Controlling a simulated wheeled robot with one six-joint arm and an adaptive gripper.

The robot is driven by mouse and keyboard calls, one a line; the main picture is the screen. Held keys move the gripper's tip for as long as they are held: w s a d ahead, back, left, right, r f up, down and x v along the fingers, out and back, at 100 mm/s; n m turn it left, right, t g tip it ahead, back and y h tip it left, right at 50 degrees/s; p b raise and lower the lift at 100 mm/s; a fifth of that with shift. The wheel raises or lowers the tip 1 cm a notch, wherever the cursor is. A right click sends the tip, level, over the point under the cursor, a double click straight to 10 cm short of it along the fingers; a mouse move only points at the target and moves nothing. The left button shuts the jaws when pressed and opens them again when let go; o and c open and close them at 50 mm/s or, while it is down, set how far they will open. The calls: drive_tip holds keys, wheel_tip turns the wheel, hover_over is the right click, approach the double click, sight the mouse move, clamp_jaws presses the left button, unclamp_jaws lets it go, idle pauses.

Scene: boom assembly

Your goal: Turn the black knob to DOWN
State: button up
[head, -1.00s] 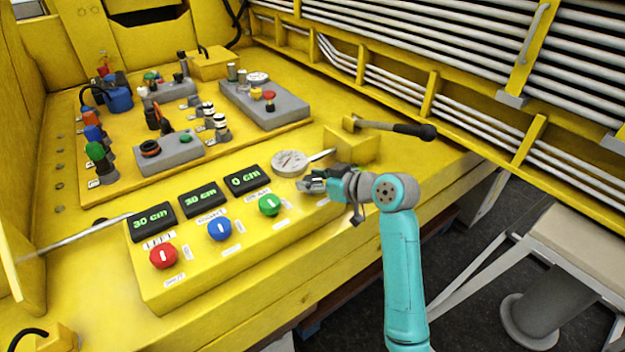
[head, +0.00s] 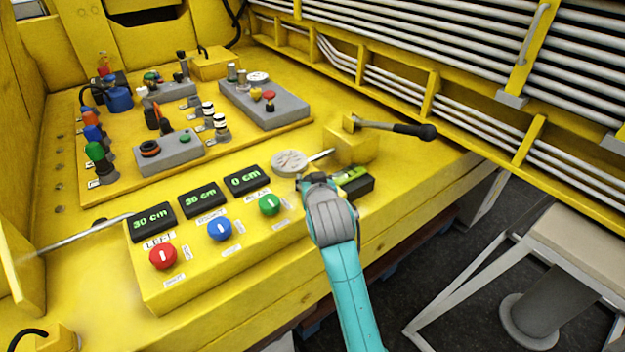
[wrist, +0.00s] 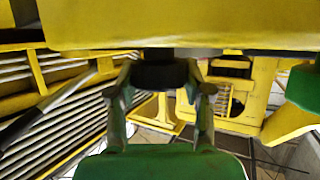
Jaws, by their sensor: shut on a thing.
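The black knob (wrist: 163,75) shows in the wrist view, on the face of the yellow control box (wrist: 260,30). My gripper (wrist: 160,88) has one finger on each side of the knob and is shut on it. In the head view my gripper (head: 314,182) is at the right end of the box (head: 185,275), and my wrist and arm hide the black knob there. Its pointer and label cannot be read.
Red (head: 163,256), blue (head: 220,229) and green (head: 269,204) knobs sit in a row to the left, with displays above them. Pipes line the far right.

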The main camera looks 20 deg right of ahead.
drive_tip(key=shift+m+g+h, duration=0.6)
drive_tip(key=shift+m+h, duration=1.1)
drive_tip(key=shift+h, duration=0.2)
drive_tip(key=shift+f, duration=0.1)
drive_tip(key=o, duration=1.2)
drive_tip(key=shift+c, duration=0.2)
drive_tip(key=shift+s+a, duration=0.1)
drive_tip(key=v, duration=1.1)
drive_tip(key=shift+s+a+r, duration=0.2)
drive_tip(key=shift+a+r, duration=0.05)
drive_tip(key=shift+r, duration=0.05)
